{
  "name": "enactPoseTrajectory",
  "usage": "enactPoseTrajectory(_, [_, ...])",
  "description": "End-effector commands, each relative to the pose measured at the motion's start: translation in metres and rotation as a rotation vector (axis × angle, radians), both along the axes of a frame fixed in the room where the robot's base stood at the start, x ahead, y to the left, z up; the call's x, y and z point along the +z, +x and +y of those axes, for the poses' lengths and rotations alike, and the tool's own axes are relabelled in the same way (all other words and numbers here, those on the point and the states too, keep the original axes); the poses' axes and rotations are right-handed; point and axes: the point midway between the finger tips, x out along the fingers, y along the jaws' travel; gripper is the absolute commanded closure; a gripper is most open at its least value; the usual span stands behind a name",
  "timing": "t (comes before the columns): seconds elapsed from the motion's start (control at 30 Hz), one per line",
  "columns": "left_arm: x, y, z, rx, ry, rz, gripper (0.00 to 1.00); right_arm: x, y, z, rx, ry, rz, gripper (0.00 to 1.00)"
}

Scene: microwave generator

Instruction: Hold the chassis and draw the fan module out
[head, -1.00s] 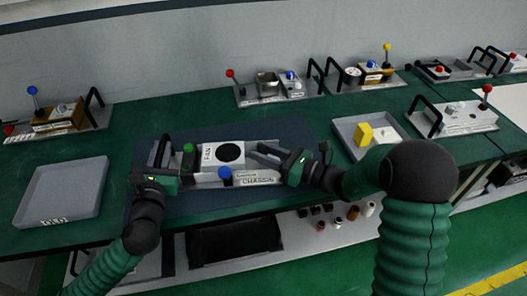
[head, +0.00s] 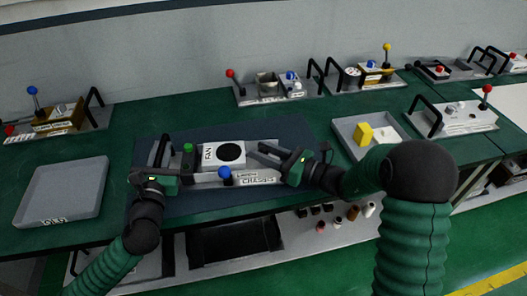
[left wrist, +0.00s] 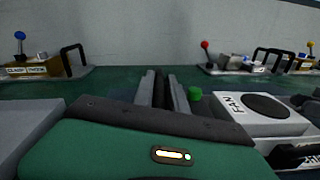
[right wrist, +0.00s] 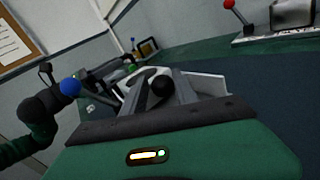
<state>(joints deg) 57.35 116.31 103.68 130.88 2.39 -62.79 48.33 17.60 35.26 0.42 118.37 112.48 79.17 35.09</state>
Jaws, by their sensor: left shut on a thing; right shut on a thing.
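The grey chassis (head: 206,179) lies on a dark mat near the table's front edge, with a green knob (head: 188,148), a blue knob (head: 225,172) and a white front label. The white fan module (head: 209,153), marked FAN with a black disc, sits in the chassis; it also shows in the left wrist view (left wrist: 232,123). My left gripper (head: 158,166) is shut on the black handle (left wrist: 158,90) at the chassis's left end.
A grey tray (head: 60,213) stands empty at left. Another tray (head: 344,137) with a yellow block (head: 363,134) is at right. Panels with knobs and handles line the table's back and right. The mat (head: 270,129) is clear behind the chassis.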

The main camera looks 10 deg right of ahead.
Motion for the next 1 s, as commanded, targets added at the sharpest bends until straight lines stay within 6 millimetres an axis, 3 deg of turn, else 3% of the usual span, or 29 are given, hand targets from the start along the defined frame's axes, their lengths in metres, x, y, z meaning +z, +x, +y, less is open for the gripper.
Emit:
enactPoseTrajectory(0.23, [-0.001, -0.001, -0.002, -0.006, 0.001, 0.001, 1.00, -0.003, 0.003, -0.014, -0.021, -0.007, 0.003, 1.00])
enactPoseTrajectory(0.5, [-0.001, -0.001, -0.001, -0.004, 0.001, 0.001, 1.00, -0.003, -0.006, -0.070, -0.024, -0.007, 0.002, 1.00])
enactPoseTrajectory(0.6, [-0.001, -0.001, -0.001, -0.003, 0.001, 0.001, 1.00, -0.003, -0.008, -0.081, -0.022, -0.007, 0.003, 1.00])
enactPoseTrajectory(0.93, [-0.001, 0.000, 0.001, 0.002, 0.001, 0.001, 1.00, -0.003, -0.009, -0.085, -0.022, -0.007, 0.003, 1.00])
enactPoseTrajectory(0.97, [-0.001, 0.000, 0.001, 0.003, 0.001, 0.001, 1.00, -0.003, -0.009, -0.085, -0.022, -0.007, 0.003, 0.63])
enactPoseTrajectory(1.0, [-0.001, 0.000, 0.002, 0.003, 0.001, 0.001, 1.00, -0.003, -0.009, -0.085, -0.022, -0.008, 0.003, 0.57])
